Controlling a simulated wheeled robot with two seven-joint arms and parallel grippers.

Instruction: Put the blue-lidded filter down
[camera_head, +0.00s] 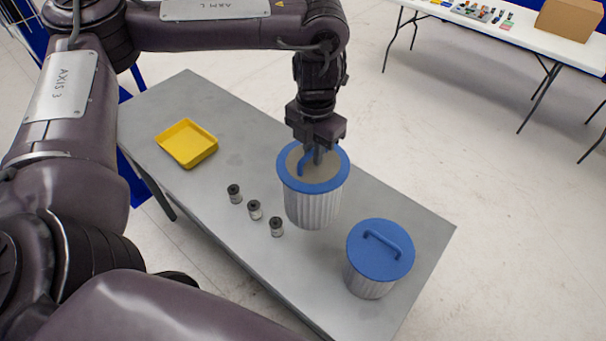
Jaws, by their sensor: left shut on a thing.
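A pleated white filter with a blue rim, a beige top and a blue handle (313,206) stands upright under my left gripper (318,156). My left gripper points down and is shut on its handle, which it partly hides. I cannot tell whether the filter's base touches the grey table (410,228) or hangs just above it. A second pleated filter (380,252) with a full blue lid and blue bar handle stands upright on the table to the right, apart from the held one. My right gripper is not in view.
A yellow tray (187,143) lies at the table's far left. Three small dark-topped cylinders (255,210) stand in a row left of the held filter. A white table (500,35) with a cardboard box (570,18) is in the background.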

